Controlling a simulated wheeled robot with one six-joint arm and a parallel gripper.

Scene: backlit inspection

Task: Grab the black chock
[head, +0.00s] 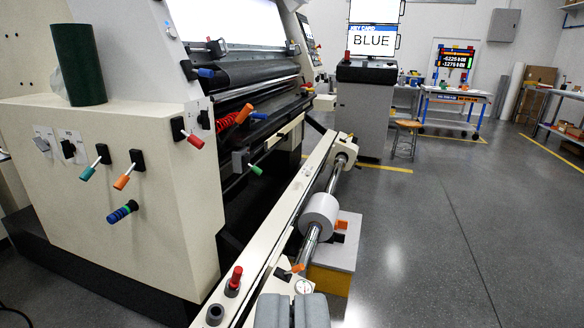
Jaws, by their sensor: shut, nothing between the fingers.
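My gripper (291,306) shows at the bottom edge of the head view as two grey fingers side by side, shut and empty. A small dark shape (338,238) lies on a grey-topped block (346,256) beside the white roll; it may be the black chock, but it is too small to tell. It is ahead of my gripper and apart from it. An orange piece (341,225) is right by it. The roll hides part of the block top.
A white roll (320,212) sits on a metal shaft next to a long cream rail (285,215). A red-topped knob (235,281) and a gauge (303,287) are close by. A large machine (120,200) fills the left. The grey floor at right is clear.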

